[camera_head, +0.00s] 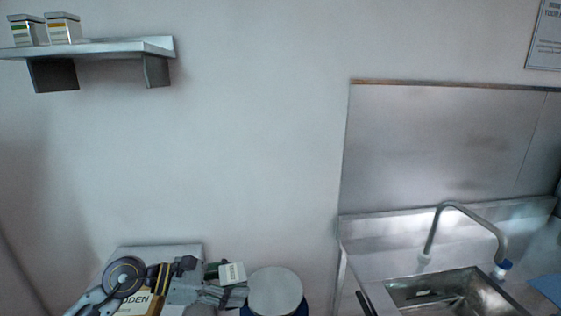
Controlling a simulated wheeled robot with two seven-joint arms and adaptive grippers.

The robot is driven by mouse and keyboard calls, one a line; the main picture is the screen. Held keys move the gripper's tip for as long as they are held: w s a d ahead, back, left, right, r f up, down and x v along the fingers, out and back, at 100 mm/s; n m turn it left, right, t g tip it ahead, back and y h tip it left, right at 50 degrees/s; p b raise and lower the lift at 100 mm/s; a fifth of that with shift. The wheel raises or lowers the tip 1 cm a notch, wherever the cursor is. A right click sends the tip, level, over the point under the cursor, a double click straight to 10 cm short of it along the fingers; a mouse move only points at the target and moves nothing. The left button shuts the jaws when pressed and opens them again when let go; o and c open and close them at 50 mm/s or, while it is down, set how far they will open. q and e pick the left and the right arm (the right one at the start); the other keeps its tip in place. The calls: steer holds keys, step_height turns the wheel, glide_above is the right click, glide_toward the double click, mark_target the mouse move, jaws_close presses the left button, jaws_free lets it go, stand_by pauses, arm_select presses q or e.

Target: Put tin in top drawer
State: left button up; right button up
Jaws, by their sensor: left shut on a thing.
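A small tin (232,273) with a pale labelled top and a dark green side is at the bottom of the head view, left of centre. My left gripper (222,293) is shut on it. The fingers partly hide the tin, and its lower part is hard to make out. My left arm comes in from the lower left. My right gripper is not in view. No drawer shows in this view.
A wall shelf (110,48) at upper left holds two tins (28,33) (63,30). A round-lidded blue container (275,290) stands just right of the held tin. A lettered yellow and white package (135,304) is behind my left arm. A steel sink (405,292) with a tap (432,232) is at lower right.

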arm_select(q)
steer(key=w+a+f+n+t+y+b, duration=0.1)
steer(key=a+f+n+t+b, duration=0.2)
steer(key=a+f, duration=0.8)
steer(key=shift+n+t+y+b, duration=0.3)
steer(key=shift+t+y+b, duration=0.1)
steer(key=shift+b, duration=0.2)
steer(key=shift+r, duration=0.1)
stand_by(0.4)
